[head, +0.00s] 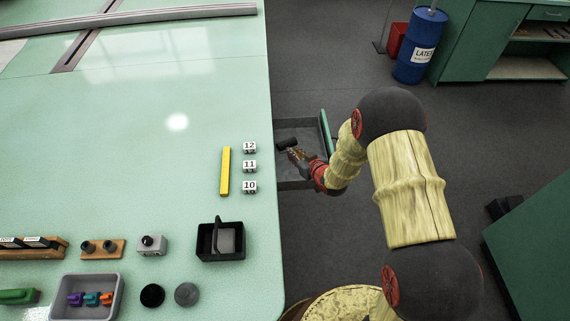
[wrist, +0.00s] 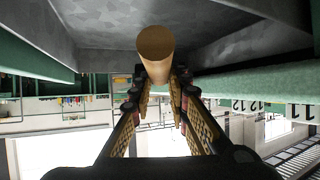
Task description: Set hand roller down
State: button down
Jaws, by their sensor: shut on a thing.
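The hand roller (head: 287,143) shows in the head view as a small dark cylinder just beyond my fingertips. It is over the open grey drawer (head: 292,184) at the table's right edge. My gripper (head: 299,155) is shut on the roller's handle. In the wrist view the round tan end of the handle (wrist: 155,46) sticks out between my two fingers (wrist: 160,80). The grey metal of the drawer (wrist: 105,22) lies close beyond it. I cannot tell whether the roller touches the drawer floor. The roller's head is hidden in the wrist view.
The pale green table (head: 150,120) borders the drawer on the left. On it are a yellow bar (head: 225,171), numbered cubes (head: 249,165), a black caddy (head: 207,249) and a grey bin (head: 61,308). A blue latex drum (head: 419,47) stands at the back on open floor.

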notch_tip(320, 180, down, 4)
jog(key=shift+r+b, duration=0.15)
jog(key=shift+b, duration=0.25)
jog(key=a+b, duration=0.1)
jog(key=a, duration=0.1)
jog(key=a+f+b, duration=0.1)
jog(key=a, duration=0.1)
jog(key=shift+f, duration=0.1)
jog(key=shift+f+b, duration=0.5)
jog(key=shift+f, duration=0.1)
jog(key=c, duration=1.7)
grip_release()
